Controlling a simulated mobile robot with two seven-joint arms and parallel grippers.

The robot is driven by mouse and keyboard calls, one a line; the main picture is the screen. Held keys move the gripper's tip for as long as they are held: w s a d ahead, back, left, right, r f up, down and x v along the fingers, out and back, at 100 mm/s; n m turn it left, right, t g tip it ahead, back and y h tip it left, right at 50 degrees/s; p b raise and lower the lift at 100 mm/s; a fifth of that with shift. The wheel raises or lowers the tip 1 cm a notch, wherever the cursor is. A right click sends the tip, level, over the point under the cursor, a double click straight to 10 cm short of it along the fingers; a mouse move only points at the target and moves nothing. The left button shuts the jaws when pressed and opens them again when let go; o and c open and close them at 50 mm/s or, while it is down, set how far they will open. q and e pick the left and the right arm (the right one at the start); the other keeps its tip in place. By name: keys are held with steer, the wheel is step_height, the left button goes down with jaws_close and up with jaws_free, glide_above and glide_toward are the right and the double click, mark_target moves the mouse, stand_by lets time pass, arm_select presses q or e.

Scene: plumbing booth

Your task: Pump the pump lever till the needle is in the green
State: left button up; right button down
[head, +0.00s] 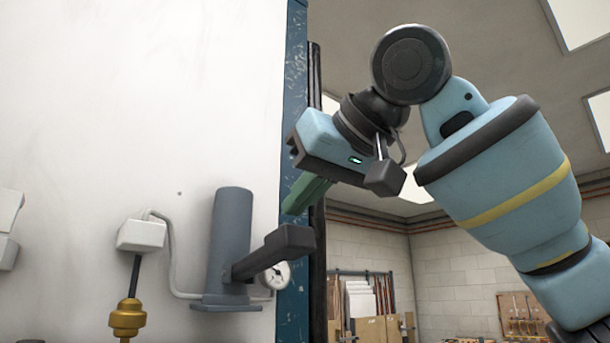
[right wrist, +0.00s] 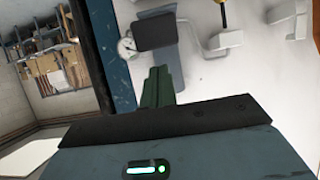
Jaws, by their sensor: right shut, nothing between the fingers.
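The pump is a grey upright cylinder (head: 231,235) on the white wall panel. Its dark lever (head: 288,241) sticks out from the pump's lower part towards me, with a thick block-like end. In the right wrist view the lever end (right wrist: 155,34) is a dark square just beyond my fingers. The round white gauge (head: 280,275) sits behind the lever, partly hidden by it; it also shows in the wrist view (right wrist: 126,46). The needle is too small to read against any green. My right gripper (head: 290,209) has green fingers, shut and empty, above the lever and apart from it. My left gripper is not in view.
A blue post (head: 294,75) edges the panel close behind my right gripper. A white box (head: 141,235) with a brass fitting (head: 128,316) hangs left of the pump, joined by a thin pipe. Right of the post, the room opens to distant shelves (head: 365,305).

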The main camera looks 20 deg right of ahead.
steer(key=shift+s+f, duration=0.1)
steer(key=shift+f, duration=0.65)
steer(key=shift+f, duration=0.1)
